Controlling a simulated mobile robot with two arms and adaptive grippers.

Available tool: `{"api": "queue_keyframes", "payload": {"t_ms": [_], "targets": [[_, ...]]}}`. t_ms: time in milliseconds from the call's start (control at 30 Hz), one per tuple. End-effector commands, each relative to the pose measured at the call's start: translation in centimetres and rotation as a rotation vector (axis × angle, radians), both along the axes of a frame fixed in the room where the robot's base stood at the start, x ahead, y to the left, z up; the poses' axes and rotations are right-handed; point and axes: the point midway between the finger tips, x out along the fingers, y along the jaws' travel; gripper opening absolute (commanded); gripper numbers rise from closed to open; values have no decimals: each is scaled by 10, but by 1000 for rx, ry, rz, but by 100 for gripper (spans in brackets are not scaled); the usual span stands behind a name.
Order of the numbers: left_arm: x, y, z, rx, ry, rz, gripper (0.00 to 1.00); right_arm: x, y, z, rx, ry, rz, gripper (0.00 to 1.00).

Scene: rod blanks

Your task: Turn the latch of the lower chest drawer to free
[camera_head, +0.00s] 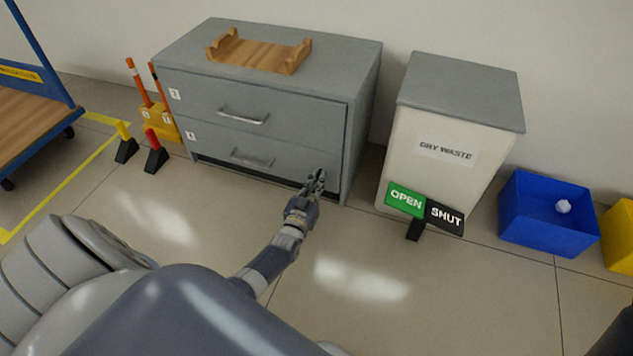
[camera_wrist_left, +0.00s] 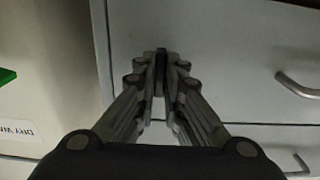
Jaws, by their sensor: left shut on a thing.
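The grey chest (camera_head: 364,100) has two drawers. The lower drawer (camera_head: 220,150) is shut flush, with a bar handle (camera_head: 252,158). My left gripper (camera_head: 317,180) is at the right end of the lower drawer's front. In the left wrist view, my left gripper (camera_wrist_left: 161,75) is shut on a small dark latch (camera_wrist_left: 161,56) on the drawer front. The fingers cover most of the latch, so I cannot tell which way it is turned. In the head view the latch is hidden behind the gripper. My right gripper is not in view.
A wooden cradle (camera_head: 258,52) sits on the chest. Right of the chest stand a dry waste bin (camera_head: 430,175), an OPEN/SHUT sign (camera_head: 425,208) and a blue box (camera_head: 548,225). Orange posts (camera_head: 137,82) and a blue cart (camera_head: 45,60) are at the left. The floor in front is clear.

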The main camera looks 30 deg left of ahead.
Motion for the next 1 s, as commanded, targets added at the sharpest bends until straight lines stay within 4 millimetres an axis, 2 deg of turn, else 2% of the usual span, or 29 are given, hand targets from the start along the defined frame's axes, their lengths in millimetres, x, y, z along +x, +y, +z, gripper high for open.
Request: {"api": "queue_keyframes", "payload": {"t_ms": [500,533,600,1000], "targets": [[0,-1,-1,21,7,-2,0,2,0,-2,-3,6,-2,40],[0,-1,-1,21,7,-2,14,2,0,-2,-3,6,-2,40],[0,-1,-1,20,7,-2,29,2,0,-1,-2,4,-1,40],[0,0,1,18,4,0,29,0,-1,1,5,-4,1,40]]}}
